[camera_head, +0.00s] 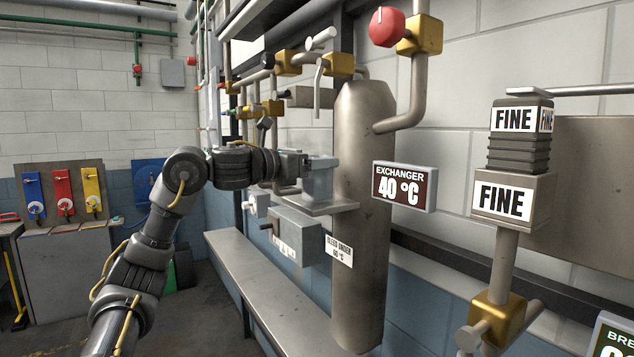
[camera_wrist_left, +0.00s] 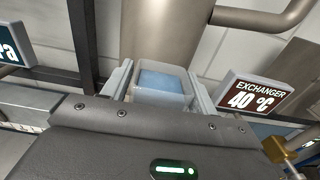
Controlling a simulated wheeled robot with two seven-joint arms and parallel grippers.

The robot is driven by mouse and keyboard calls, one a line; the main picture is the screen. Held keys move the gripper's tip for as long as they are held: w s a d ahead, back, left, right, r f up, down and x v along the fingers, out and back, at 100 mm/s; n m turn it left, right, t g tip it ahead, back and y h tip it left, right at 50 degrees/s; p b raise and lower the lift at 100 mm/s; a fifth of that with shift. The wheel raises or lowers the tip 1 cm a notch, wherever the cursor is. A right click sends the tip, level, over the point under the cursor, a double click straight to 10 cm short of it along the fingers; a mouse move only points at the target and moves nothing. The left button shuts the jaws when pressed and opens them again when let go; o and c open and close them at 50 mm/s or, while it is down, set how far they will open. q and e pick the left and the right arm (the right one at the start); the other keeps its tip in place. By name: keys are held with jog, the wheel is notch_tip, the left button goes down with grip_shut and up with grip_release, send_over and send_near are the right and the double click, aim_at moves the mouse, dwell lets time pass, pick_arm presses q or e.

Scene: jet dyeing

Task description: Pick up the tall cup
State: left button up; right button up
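The tall cup (camera_head: 318,181) is a grey, square-sided vessel standing upright on a small metal ledge (camera_head: 330,208) in front of a steel cylinder. In the left wrist view I look down into the cup (camera_wrist_left: 161,82), which shows a blue inside. My left gripper (camera_head: 303,168) reaches it from the left at about its upper part. In the left wrist view the fingers of my left gripper (camera_wrist_left: 160,90) stand on either side of the cup, very close to its walls. I cannot tell whether they press on it. My right gripper is not in view.
The steel cylinder (camera_head: 362,230) stands right behind the cup. An exchanger sign (camera_head: 404,187) reading 40 °C hangs to its right. A grey box (camera_head: 297,236) sits below the ledge. Pipes with a red knob (camera_head: 387,27) run above. A long bench (camera_head: 290,300) lies below.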

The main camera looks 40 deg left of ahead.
pick_arm(q)
jog(key=c, duration=0.7)
jog(key=shift+r, duration=0.1)
jog(key=shift+r, duration=0.5)
jog(key=s+a+r, duration=0.3)
jog(key=r, duration=0.1)
jog(key=s+a+r, duration=0.3)
jog(key=a+r, duration=0.1)
jog(key=s+a+r+p, duration=0.1)
jog(key=s+a+r, duration=0.2)
jog(key=shift+s+a+r, duration=0.2)
jog(key=shift+s+r, duration=0.05)
jog(key=shift+r, duration=0.15)
